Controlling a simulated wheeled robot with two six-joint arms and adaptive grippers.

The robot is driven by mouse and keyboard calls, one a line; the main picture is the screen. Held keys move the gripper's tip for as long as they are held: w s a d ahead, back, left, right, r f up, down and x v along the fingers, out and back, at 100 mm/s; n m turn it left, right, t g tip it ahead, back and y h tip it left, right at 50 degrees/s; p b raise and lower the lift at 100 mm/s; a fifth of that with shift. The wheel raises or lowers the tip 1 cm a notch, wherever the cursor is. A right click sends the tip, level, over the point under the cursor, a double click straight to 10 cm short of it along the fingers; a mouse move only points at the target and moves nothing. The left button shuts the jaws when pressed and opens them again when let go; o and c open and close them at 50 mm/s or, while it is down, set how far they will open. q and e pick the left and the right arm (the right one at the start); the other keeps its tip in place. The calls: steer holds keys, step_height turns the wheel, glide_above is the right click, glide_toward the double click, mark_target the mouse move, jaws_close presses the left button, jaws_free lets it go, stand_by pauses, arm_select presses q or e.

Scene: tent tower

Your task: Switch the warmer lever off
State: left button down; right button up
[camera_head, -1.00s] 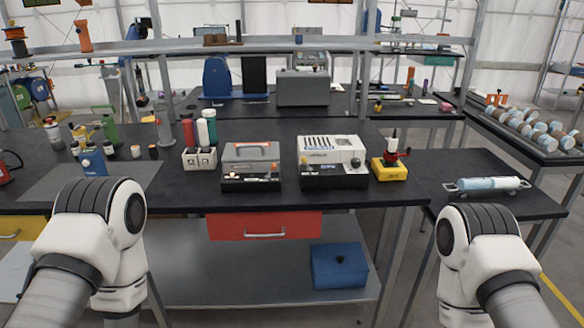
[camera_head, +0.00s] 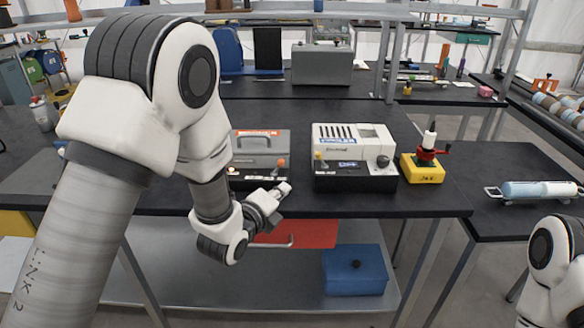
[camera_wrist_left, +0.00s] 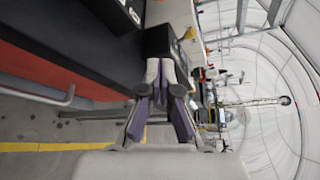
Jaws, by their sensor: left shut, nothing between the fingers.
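A grey-topped machine (camera_head: 260,142) with a carrying handle stands near the bench's front edge. A small lever with an orange knob (camera_head: 281,163) shows at the right of its black front. I cannot tell which is the warmer. My left gripper (camera_head: 284,188) is shut and empty, just in front of and below the grey machine's orange knob. In the left wrist view the shut fingers (camera_wrist_left: 162,68) point at a black box (camera_wrist_left: 158,42). My right gripper is not in view.
A yellow box with a red crank (camera_head: 423,167) stands right of the white machine. Below the bench are a red drawer (camera_head: 318,234) with a bar handle and a blue box (camera_head: 356,270) on the shelf. My left arm hides the bench's left part.

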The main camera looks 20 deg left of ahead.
mark_target(287, 180)
arm_select(q)
steer(key=p+x, duration=0.1)
steer(key=x, duration=0.8)
steer(key=shift+w+f+p, duration=0.2)
steer(key=shift+w+p, duration=0.15)
steer(key=shift+p, duration=0.05)
steer(key=a, duration=0.1)
steer(key=a+r+p, duration=0.1)
steer(key=a, duration=0.1)
steer(key=shift+r, duration=0.2)
steer(key=shift+a+r, duration=0.1)
steer(key=shift+a, duration=0.3)
steer(key=shift+d, duration=0.1)
steer(key=shift+b, duration=0.35)
